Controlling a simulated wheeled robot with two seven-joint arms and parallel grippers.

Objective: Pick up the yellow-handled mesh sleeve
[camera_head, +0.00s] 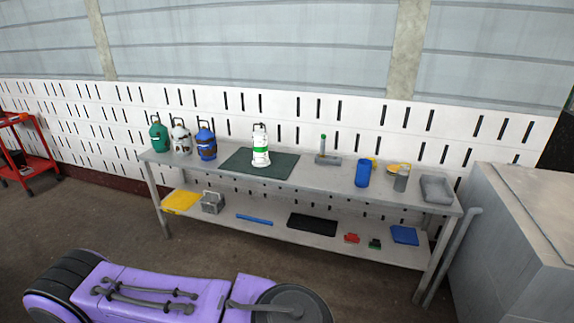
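A small grey cylinder (401,181) stands upright on the top shelf of the metal workbench (310,172), right of centre. A yellow piece (394,167) shows at its upper left. The cylinder looks like the yellow-handled mesh sleeve, but the mesh is too small to make out. I cannot tell whether the yellow piece is joined to it. A blue cylinder (362,174) stands to its left, with a bit of yellow behind it. Neither of my grippers is in view, and nothing touches the grey cylinder.
A grey tray (436,189) lies at the bench's right end. A white-green canister (260,147) stands on a dark mat (239,163). Several canisters stand at the left end. The lower shelf holds small items. A large grey block (520,230) stands close at right.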

